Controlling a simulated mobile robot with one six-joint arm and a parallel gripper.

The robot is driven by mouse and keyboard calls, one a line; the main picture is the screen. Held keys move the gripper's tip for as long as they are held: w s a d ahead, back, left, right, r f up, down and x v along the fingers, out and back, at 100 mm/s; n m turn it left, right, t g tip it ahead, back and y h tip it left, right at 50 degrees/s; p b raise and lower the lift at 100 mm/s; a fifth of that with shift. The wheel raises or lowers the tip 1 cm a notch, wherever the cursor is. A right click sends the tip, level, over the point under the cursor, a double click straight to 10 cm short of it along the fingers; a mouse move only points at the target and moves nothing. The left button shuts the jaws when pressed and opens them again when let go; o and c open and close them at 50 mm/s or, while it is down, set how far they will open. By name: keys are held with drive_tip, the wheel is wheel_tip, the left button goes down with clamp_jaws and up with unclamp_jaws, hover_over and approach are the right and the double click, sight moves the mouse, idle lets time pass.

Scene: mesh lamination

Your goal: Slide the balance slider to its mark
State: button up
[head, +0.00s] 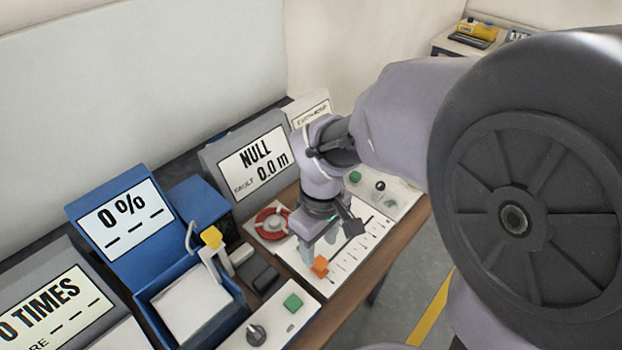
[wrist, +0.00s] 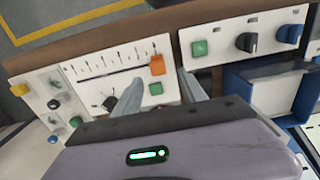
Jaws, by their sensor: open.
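The balance slider is an orange block (head: 320,266) at the near end of a slot on a white panel (head: 345,268) with a row of tick marks. In the wrist view the orange block (wrist: 157,65) sits at the right end of the scale. Which tick is its mark I cannot tell. My gripper (head: 322,238) is open and points down over the panel. In the wrist view its fingers (wrist: 160,84) are spread apart, with the orange block just beyond and between their tips. No contact shows.
A display (head: 253,160) behind the panel reads NULL 0.0 m. A red ring (head: 271,223) is on the panel's left. A green button (wrist: 155,88) and black knob (wrist: 110,102) lie near the fingers. A blue bin (head: 195,305) stands at left.

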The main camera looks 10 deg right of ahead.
sight(319, 263)
wheel_tip(319, 263, up, 10)
drive_tip(key=p, duration=0.3)
drive_tip(key=shift+f, duration=0.1)
drive_tip(key=s+r+m+t+y+b, duration=0.1)
drive_tip(key=s+r+m+t, duration=0.1)
drive_tip(key=s+m+t, duration=0.1)
drive_tip(key=s+d+r+m+t+y+b, duration=0.1)
drive_tip(key=s+r+m+t, duration=0.1)
drive_tip(key=s+m, duration=0.4)
drive_tip(key=m, duration=0.2)
drive_tip(key=shift+r+m+t+b, duration=0.3)
drive_tip(key=shift+t+b, duration=0.1)
drive_tip(key=shift+s+d, duration=0.1)
idle(2.0)
